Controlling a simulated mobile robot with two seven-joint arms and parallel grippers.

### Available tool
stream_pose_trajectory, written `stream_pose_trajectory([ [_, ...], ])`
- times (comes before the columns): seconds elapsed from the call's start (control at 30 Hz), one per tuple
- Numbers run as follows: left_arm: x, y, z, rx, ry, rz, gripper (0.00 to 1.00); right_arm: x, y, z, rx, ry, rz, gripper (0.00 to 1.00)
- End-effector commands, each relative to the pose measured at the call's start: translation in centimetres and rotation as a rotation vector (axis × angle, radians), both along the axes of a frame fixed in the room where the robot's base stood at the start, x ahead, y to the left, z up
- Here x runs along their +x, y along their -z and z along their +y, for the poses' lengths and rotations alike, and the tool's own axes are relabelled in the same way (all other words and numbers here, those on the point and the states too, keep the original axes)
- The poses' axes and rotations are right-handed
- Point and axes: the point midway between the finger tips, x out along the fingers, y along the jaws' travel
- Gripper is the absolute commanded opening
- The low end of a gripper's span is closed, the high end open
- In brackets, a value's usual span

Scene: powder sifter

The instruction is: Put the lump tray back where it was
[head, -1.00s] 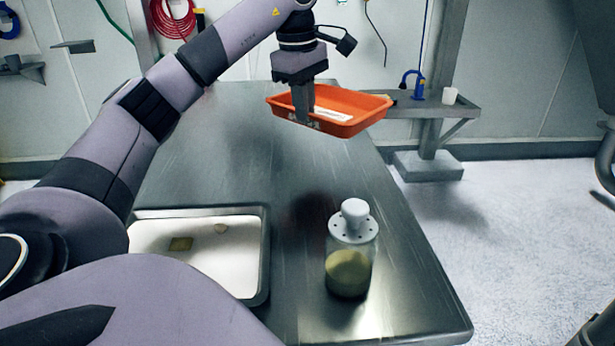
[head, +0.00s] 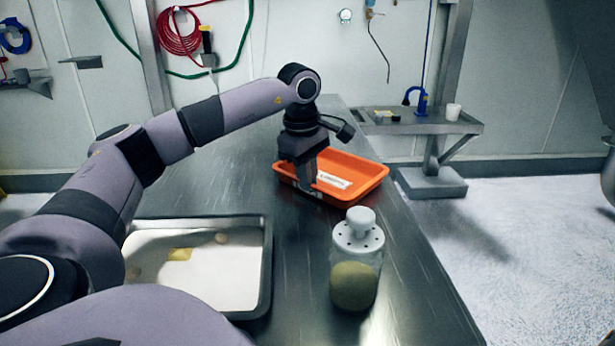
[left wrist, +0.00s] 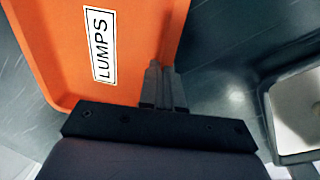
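The orange lump tray (head: 366,188) is level, low over or on the far right part of the steel table; I cannot tell whether it touches. Its label reads LUMPS in the left wrist view (left wrist: 62,58). My left gripper (head: 309,183) points down with its fingers at the tray's near left rim. In the left wrist view the fingers (left wrist: 164,88) are close together with the rim between them. The tray's inside looks empty apart from the label. My right gripper is in neither view.
A clear jar (head: 355,283) with a white perforated lid and yellowish powder stands just in front of the orange tray. A metal-rimmed tray (head: 266,270) with a white bottom and small pieces lies at front left. A side shelf (head: 425,127) is behind.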

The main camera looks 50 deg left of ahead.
Motion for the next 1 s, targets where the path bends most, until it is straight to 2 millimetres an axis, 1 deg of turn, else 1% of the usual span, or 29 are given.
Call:
stream_pose_trajectory([
  [0.17,0.0,0.2,0.0,0.000,0.000,-0.002,0.00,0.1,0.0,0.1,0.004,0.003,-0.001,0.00],
  [0.27,0.0,0.2,0.0,0.000,0.000,0.000,0.29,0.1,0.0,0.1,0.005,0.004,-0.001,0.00],
  [0.53,0.0,0.2,0.0,0.000,0.001,-0.001,0.29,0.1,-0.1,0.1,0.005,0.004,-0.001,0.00],
  [0.63,0.0,-0.3,0.0,0.000,0.000,-0.002,0.29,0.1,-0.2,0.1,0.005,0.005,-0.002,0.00],
  [0.77,-0.1,-2.1,-0.1,0.000,0.001,-0.005,0.29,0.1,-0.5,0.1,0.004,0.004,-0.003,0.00],
  [1.0,-0.7,-7.3,-0.2,0.000,0.001,-0.005,0.29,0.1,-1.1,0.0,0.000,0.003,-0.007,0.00],
])
